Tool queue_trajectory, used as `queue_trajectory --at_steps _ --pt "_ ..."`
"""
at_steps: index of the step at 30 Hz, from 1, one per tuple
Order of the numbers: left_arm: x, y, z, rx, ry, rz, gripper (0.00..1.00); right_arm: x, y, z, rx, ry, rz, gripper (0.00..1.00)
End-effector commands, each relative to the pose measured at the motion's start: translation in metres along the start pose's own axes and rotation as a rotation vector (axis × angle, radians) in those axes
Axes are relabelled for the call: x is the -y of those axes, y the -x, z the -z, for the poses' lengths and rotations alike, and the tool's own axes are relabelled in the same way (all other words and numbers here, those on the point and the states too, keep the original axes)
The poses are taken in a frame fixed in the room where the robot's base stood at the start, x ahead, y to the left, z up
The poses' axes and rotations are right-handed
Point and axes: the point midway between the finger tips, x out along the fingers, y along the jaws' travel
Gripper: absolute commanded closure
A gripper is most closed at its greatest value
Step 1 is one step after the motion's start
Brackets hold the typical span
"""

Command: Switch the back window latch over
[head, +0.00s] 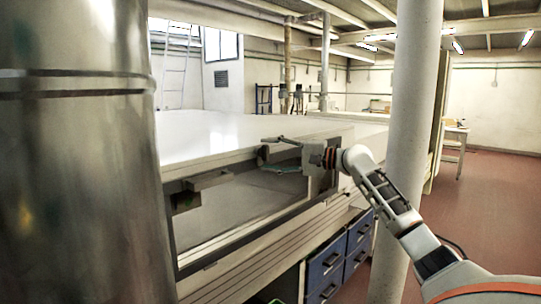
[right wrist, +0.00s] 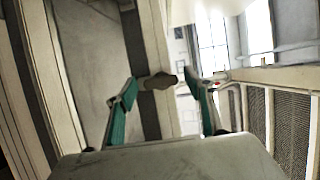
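My right gripper (head: 268,154) reaches in from the right to the top edge of the window frame (head: 187,262) in the head view. In the right wrist view its two green-padded fingers (right wrist: 159,88) stand apart. A small brownish latch piece (right wrist: 160,81) lies across a frame bar between the fingertips, with a gap seeming to show on either side; I cannot tell if it touches a finger. In the head view the gripper mostly hides this spot. A second dark latch-like block (head: 186,201) with a grey bar sits nearer, at the left of the window. My left gripper is out of view.
A large shiny metal cylinder (head: 80,170) blocks the left of the head view. A pale round column (head: 411,120) stands behind my right arm. Blue drawers (head: 325,268) sit below the window.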

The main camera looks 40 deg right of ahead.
Motion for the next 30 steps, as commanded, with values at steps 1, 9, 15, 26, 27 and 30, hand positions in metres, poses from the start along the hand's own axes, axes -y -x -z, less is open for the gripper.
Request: queue_trajectory --at_steps 1,9,15,26,27,30 --pt "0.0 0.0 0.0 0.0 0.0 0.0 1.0 0.001 0.0 0.0 -0.001 0.0 0.001 0.47" --pt "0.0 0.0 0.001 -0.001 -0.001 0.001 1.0 0.0 0.007 0.001 -0.002 -0.002 0.001 0.47" --pt "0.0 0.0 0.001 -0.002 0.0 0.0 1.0 -0.001 0.03 0.001 -0.002 -0.001 -0.003 0.47" --pt "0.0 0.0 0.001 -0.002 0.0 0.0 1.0 -0.001 0.069 0.0 -0.001 -0.001 -0.001 0.47" --pt "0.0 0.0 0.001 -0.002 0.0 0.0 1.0 -0.001 0.071 0.0 0.0 -0.001 -0.001 0.47" --pt "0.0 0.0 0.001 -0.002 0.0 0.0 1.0 0.0 0.074 0.0 0.0 -0.001 0.0 0.47"
